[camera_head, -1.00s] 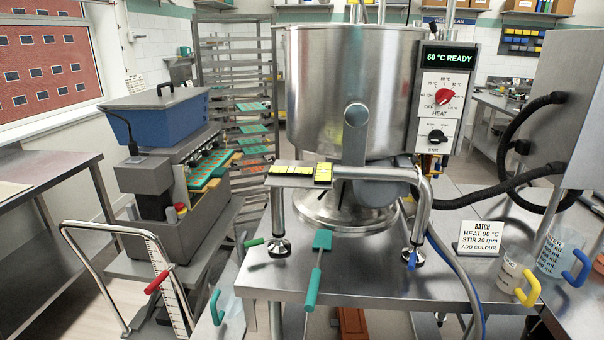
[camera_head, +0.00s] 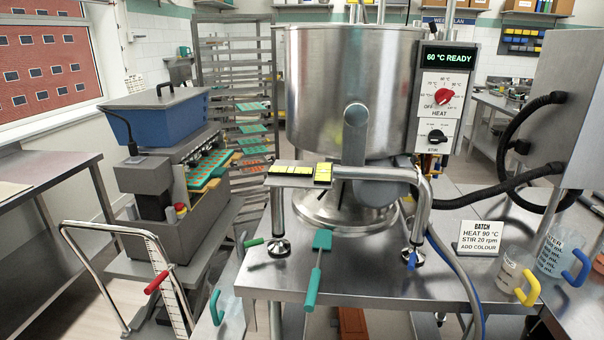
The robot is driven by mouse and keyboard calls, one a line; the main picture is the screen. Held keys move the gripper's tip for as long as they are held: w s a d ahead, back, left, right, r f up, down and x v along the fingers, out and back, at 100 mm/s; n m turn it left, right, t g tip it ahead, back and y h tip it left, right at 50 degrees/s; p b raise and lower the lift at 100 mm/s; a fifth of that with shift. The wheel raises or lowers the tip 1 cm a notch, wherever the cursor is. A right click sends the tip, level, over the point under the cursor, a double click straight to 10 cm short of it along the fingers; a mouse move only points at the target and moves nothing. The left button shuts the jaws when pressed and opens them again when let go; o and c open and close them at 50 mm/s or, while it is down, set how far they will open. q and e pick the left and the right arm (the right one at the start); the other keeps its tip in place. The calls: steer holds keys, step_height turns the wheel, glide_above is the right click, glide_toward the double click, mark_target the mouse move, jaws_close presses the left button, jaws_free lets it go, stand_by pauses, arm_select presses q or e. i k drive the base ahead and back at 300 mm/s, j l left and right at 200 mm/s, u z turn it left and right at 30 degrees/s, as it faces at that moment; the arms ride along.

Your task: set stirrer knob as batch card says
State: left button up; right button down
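The black stirrer knob (camera_head: 437,137) sits on the white control panel, above the "STIR" label. Its exact setting is too small to read. The red heat knob (camera_head: 444,97) is above it, and the green display (camera_head: 450,57) reads "60 °C READY". The batch card (camera_head: 480,238) stands on the steel table at the right and reads "HEAT 90 °C, STIR 20 rpm, ADD COLOUR". The steel kettle (camera_head: 330,85) stands left of the panel. Neither of my grippers shows in the head view.
A jug with a yellow handle (camera_head: 512,270) and a jug with a blue handle (camera_head: 556,255) stand right of the card. A teal-handled spatula (camera_head: 317,270) lies at the table's front. A black hose (camera_head: 490,190) crosses right of the panel. The table's front middle is mostly clear.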

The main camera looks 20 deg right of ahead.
mark_target(435, 137)
steer(key=z, duration=1.55)
